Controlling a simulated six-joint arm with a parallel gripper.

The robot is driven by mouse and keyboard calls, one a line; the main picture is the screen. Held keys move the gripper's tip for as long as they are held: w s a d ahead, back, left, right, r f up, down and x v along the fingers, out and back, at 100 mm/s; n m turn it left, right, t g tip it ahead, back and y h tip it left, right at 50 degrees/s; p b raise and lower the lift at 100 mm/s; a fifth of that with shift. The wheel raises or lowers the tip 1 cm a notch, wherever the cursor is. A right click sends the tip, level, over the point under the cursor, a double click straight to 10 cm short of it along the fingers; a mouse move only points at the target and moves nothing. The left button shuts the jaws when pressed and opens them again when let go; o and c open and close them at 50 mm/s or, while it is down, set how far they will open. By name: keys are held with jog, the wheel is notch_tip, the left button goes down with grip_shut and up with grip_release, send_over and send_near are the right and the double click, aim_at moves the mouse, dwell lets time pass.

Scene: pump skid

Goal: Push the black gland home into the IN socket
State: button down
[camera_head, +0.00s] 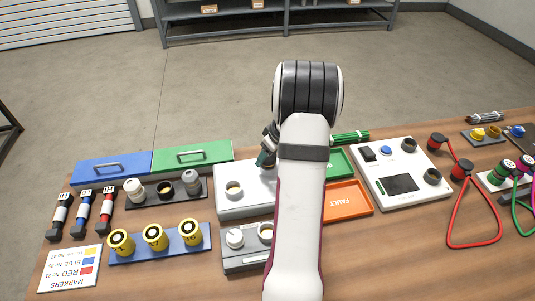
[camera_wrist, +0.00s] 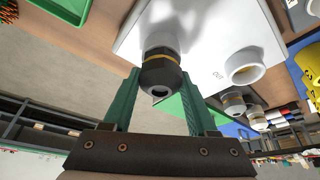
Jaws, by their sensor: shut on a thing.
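The black gland (camera_wrist: 160,76), with a yellow band, sits between the green fingers of my gripper (camera_wrist: 160,92) in the wrist view. My gripper is shut on it. The gland is in line with a pale round socket (camera_wrist: 166,22) on the white box (camera_wrist: 215,50), with its banded end at the socket mouth. I cannot tell how deep it sits. The other socket (camera_wrist: 246,68) on this box is empty and lies beside the label OUT. In the head view the white box (camera_head: 228,209) is partly covered by my arm, which hides the gland and its socket.
A rack (camera_head: 140,203) with several fittings stands left of the box. Yellow cylinders (camera_head: 154,237) on a blue strip and another socket box (camera_head: 236,262) are nearer. An orange FAULT tray (camera_head: 352,203), a green tray (camera_head: 338,160) and a white control panel (camera_head: 390,158) lie to the right.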

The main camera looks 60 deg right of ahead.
jog(key=shift+c, duration=0.6)
grip_release()
jog(key=v, duration=1.6)
jog(key=shift+f, duration=0.1)
